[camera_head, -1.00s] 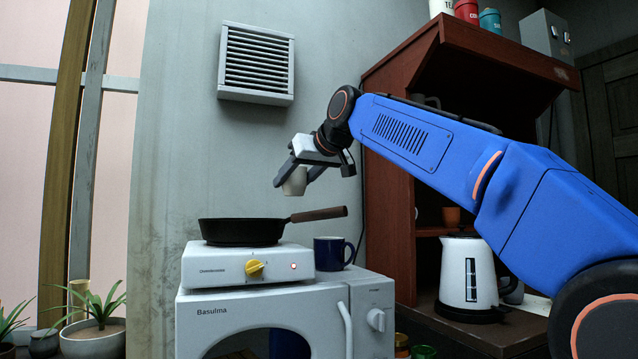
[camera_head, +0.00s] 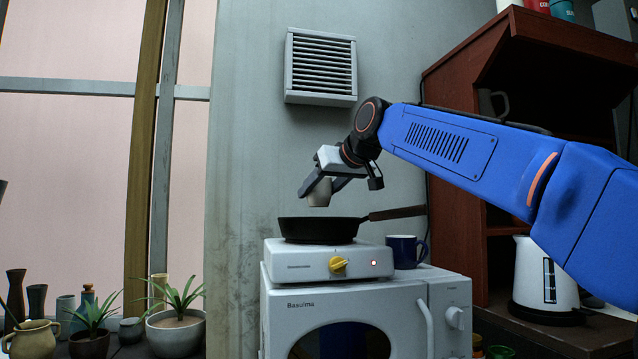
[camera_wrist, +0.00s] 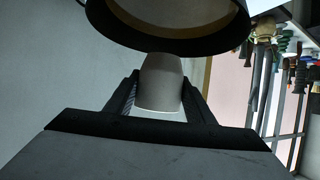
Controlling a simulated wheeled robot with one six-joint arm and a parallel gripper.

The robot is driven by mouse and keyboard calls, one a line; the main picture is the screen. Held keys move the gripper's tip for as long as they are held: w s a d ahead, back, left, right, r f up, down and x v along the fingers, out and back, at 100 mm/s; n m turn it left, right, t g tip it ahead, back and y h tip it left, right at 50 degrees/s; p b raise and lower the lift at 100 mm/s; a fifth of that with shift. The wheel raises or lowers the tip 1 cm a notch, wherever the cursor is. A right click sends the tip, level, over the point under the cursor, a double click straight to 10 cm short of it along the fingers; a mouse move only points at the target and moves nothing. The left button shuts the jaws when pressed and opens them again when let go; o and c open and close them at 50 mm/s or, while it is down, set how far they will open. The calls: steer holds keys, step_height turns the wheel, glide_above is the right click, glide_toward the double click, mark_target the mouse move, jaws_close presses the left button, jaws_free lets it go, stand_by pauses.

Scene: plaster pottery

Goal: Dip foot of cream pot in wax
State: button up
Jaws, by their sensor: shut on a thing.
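The cream pot (camera_head: 320,192) is held in my gripper (camera_head: 318,186), above the black frying pan (camera_head: 318,230). A gap shows between the pot and the pan's rim in the head view. The pot also shows between the two fingers in the wrist view (camera_wrist: 160,84), with the dark pan (camera_wrist: 170,40) beyond it. The pan sits on a white hot plate (camera_head: 285,262) with a yellow knob and a lit red light.
The hot plate stands on a white microwave (camera_head: 285,325). A dark blue mug (camera_head: 402,251) is close on its right, under the pan's wooden handle (camera_head: 397,212). A white kettle (camera_head: 535,278) stands in the red-brown shelf at right. Potted plants (camera_head: 175,328) stand at left.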

mark_target(324, 204)
steer(key=shift+f, duration=2.8)
steer(key=shift+f, duration=0.8)
stand_by(1.4)
steer(key=shift+w+r, duration=0.1)
steer(key=shift+r, duration=0.2)
steer(key=shift+r, duration=0.65)
steer(key=shift+r, duration=0.3)
stand_by(0.7)
steer(key=shift+r, duration=4.25)
